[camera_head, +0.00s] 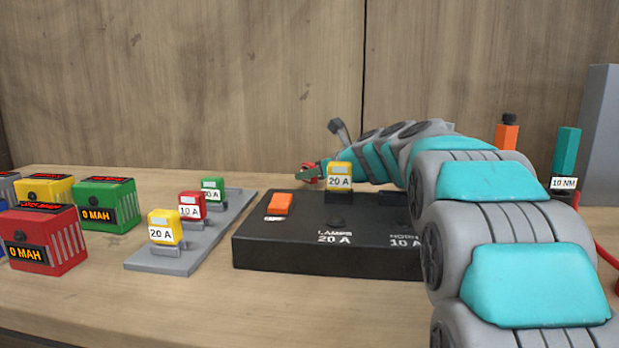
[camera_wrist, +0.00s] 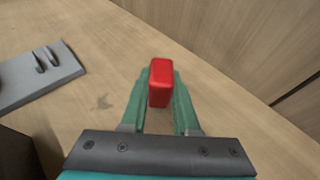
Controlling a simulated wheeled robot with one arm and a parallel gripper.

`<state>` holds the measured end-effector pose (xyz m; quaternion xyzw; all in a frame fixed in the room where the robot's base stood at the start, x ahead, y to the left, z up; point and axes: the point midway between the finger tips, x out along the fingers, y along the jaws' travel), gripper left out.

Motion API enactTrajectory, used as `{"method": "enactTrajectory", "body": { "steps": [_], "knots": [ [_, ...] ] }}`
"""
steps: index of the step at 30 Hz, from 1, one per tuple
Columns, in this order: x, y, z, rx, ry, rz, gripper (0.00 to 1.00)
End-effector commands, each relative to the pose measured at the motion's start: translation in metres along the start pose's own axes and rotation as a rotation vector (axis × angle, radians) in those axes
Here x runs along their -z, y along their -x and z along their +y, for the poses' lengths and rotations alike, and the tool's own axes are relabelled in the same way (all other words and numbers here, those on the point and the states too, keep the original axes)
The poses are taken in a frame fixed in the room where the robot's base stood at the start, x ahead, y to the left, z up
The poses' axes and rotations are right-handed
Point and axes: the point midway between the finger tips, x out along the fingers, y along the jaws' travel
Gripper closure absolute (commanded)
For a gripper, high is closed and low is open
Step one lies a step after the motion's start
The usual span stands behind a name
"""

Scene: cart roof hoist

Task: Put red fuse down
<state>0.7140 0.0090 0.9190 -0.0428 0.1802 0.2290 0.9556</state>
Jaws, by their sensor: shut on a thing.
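My gripper (camera_wrist: 160,95) is shut on a red fuse (camera_wrist: 160,82), which sits between its two green fingers. In the wrist view there is bare wood below the fuse, and a small shadow lies on the wood to its left, so it seems held above the bench. A sliver of the red fuse (camera_head: 308,168) shows there. Another red fuse marked 10 A (camera_head: 191,206) stands in the grey rack (camera_head: 150,265), between a yellow and a green fuse.
The fuse box carries a yellow 20 A fuse (camera_head: 339,177) and an orange piece (camera_head: 280,203). Several battery blocks (camera_head: 45,240) stand at the left. An empty part of the grey rack (camera_wrist: 40,75) shows in the wrist view.

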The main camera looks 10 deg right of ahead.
Motion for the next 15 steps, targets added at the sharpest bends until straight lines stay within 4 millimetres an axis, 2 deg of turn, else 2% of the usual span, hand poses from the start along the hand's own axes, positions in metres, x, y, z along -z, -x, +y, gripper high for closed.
{"method": "enactTrajectory", "body": {
  "steps": [11,12,15],
  "knots": [
    [0.0019,-0.0007,0.0004,-0.002,0.000,-0.001,1.00],
    [0.0020,-0.0006,0.0001,-0.001,0.000,-0.002,0.68],
    [0.0021,-0.0007,0.0000,-0.001,0.000,-0.001,0.57]
  ]
}}
